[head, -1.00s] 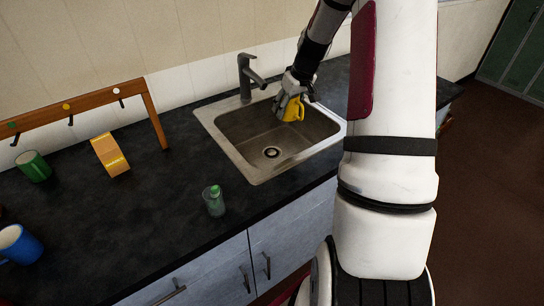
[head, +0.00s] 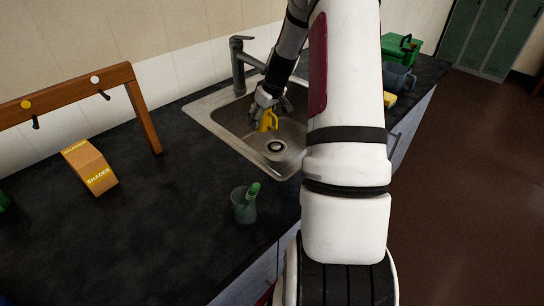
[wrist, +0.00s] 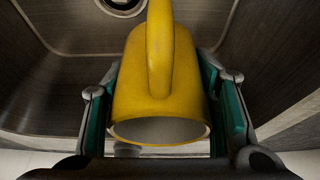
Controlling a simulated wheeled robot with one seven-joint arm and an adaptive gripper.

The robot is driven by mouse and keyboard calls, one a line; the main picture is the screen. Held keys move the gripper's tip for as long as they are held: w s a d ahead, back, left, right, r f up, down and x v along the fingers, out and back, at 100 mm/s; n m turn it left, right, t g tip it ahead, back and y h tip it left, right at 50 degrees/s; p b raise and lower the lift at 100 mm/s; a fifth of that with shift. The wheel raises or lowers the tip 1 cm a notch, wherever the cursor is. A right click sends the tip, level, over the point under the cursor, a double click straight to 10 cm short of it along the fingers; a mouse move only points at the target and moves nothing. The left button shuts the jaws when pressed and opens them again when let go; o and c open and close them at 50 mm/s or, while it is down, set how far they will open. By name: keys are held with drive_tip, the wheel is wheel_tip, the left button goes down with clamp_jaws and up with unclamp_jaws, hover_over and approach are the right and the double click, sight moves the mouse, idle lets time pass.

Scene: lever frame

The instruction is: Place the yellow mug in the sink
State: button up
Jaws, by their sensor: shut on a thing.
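The yellow mug (head: 268,121) is held inside the sink basin, near its back wall and below the faucet. In the wrist view the mug (wrist: 160,85) fills the middle, its handle toward the camera and its white-lined opening toward the bottom of the picture. My gripper (head: 262,112) is shut on the mug, with a finger on each side of its body, and reaches down into the basin. The sink (head: 222,127) is a metal basin set in the dark counter, with a round drain that also shows in the wrist view. I cannot tell whether the mug touches the basin floor.
A grey faucet (head: 238,68) stands behind the sink, close to my arm. A clear cup with a green item (head: 244,207), an orange box (head: 90,167) and a wooden hook rack (head: 145,115) are left of it. A green box (head: 400,48) and grey container (head: 398,78) stand right.

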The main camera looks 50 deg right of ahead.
drive_tip(key=shift+b+x, duration=0.3)
drive_tip(key=shift+x, duration=0.7)
wheel_tip(320, 180, down, 10)
drive_tip(key=shift+s+r, duration=0.15)
drive_tip(key=shift+r, duration=0.05)
drive_tip(key=shift+f, duration=0.1)
drive_tip(key=o, duration=1.3)
drive_tip(key=shift+f, duration=0.1)
drive_tip(key=shift+o, duration=0.2)
